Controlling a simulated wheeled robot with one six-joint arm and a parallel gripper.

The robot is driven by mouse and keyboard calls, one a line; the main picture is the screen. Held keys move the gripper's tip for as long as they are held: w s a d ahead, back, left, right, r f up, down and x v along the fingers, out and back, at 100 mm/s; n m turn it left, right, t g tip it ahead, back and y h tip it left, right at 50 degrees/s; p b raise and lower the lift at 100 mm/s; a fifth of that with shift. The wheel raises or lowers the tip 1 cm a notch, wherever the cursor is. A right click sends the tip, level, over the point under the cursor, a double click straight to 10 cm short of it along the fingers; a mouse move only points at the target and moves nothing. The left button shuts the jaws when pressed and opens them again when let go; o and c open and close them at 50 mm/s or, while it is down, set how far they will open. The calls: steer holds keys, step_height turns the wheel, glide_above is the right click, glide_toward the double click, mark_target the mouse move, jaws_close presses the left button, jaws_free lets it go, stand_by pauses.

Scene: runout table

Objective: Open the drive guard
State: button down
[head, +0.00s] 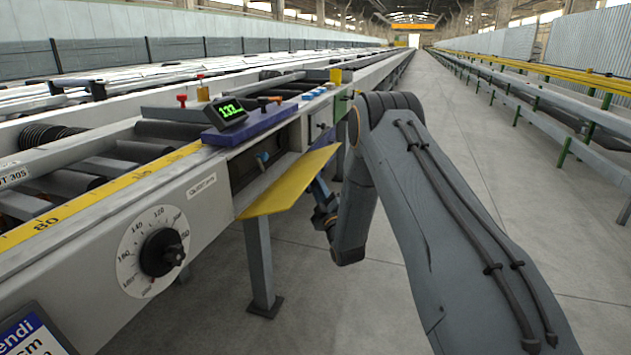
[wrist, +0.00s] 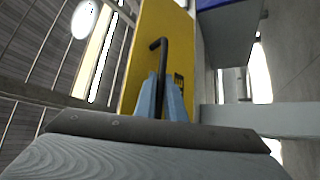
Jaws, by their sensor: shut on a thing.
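The drive guard (head: 285,187) is a yellow panel on the side of the runout table. In the head view it stands tilted out from the side, with a dark recess (head: 250,172) and a small blue part (head: 263,157) showing above it. In the wrist view the yellow guard (wrist: 143,62) fills the middle and carries a black bent handle (wrist: 161,52). My gripper (wrist: 162,98) has its blue fingers shut on this handle. In the head view my gripper (head: 319,188) is small beside the guard's right end, and the grip itself is hidden.
The runout table (head: 215,205) carries a dial (head: 160,252), a yellow scale (head: 95,197) and a green-lit display (head: 231,110) on a blue block. A table leg (head: 260,262) stands below the guard. The concrete floor (head: 530,190) to the right is open.

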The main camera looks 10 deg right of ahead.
steer(key=shift+a, duration=0.2)
steer(key=c, duration=1.9)
jaws_free()
steer(key=shift+c, duration=0.2)
steer(key=shift+o, duration=0.5)
steer(key=shift+d, duration=0.3)
steer(key=p+v, duration=0.1)
steer(key=v, duration=0.7)
steer(key=shift+w+a, duration=0.1)
steer(key=shift+f, duration=0.1)
steer(key=s+a+f, duration=0.3)
steer(key=s+f, duration=0.2)
steer(key=f, duration=0.1)
steer(key=shift+s+a+f, duration=0.15)
steer(key=shift+s+a, duration=0.05)
steer(key=shift+a, duration=0.05)
steer(key=shift+c, duration=0.3)
